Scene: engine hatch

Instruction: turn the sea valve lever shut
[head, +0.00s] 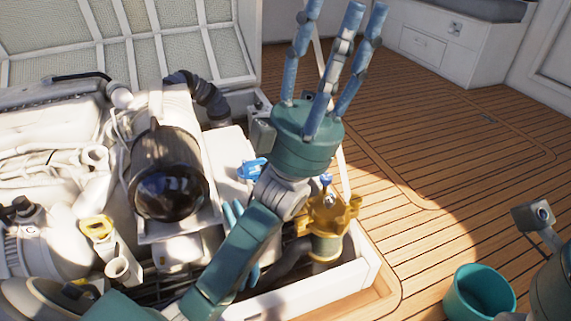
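My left gripper (338,62) is raised over the hatch's right side, its long blue fingers extended upward and spread, with nothing between them. Its forearm crosses in front of the engine bay. A brass fitting (330,218) with lugs and a small blue top stands below the hand, near the hatch's right edge. A blue handle-like part (250,169) sits left of my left wrist; I cannot tell for sure whether it is the sea valve lever. Blue strips (233,214) show partly behind my forearm.
A dark-ended cylinder (170,180), hoses and white engine parts fill the bay at left. The raised hatch lid (130,45) stands behind. A white cabinet (440,45) is farther back.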

